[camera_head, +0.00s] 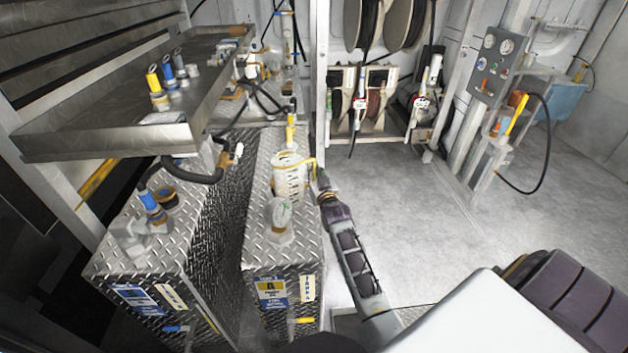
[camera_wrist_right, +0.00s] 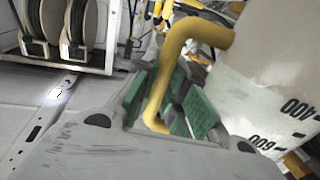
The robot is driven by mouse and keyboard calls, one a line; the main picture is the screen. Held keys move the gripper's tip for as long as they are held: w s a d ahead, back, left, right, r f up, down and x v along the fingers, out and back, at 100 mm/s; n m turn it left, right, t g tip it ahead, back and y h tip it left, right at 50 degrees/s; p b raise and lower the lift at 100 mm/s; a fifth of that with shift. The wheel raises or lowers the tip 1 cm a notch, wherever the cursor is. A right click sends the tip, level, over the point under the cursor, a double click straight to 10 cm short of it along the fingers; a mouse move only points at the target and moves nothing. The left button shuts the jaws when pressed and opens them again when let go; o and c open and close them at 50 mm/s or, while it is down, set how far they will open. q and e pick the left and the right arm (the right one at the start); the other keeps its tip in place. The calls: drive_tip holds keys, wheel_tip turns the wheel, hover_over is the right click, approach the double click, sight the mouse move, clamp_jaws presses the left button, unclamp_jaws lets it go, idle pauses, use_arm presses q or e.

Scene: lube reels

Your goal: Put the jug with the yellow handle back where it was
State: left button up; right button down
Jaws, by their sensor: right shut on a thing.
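The jug (camera_head: 288,182), white with dark scale marks and a yellow handle, is upright over the top of the right diamond-plate tank (camera_head: 257,225). I cannot tell whether its base touches the tank top. My right gripper (camera_head: 319,178) reaches it from the right side and is shut on the yellow handle. In the right wrist view, the yellow handle (camera_wrist_right: 178,62) runs between the green finger pads (camera_wrist_right: 168,100), and the jug's white wall (camera_wrist_right: 262,75) fills the right side. My left gripper is not in view.
The left tank (camera_head: 134,240) carries a blue fitting and a brown cap. A steel tray (camera_head: 135,110) with small bottles overhangs at left. Hose reels (camera_head: 380,25) hang behind. The floor (camera_head: 410,215) at right is clear.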

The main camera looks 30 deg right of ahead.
drive_tip(key=shift+f, duration=1.75)
drive_tip(key=c, duration=1.5)
unclamp_jaws()
drive_tip(key=shift+f, duration=0.1)
drive_tip(key=shift+b+v, duration=0.4)
drive_tip(key=shift+v, duration=5.65)
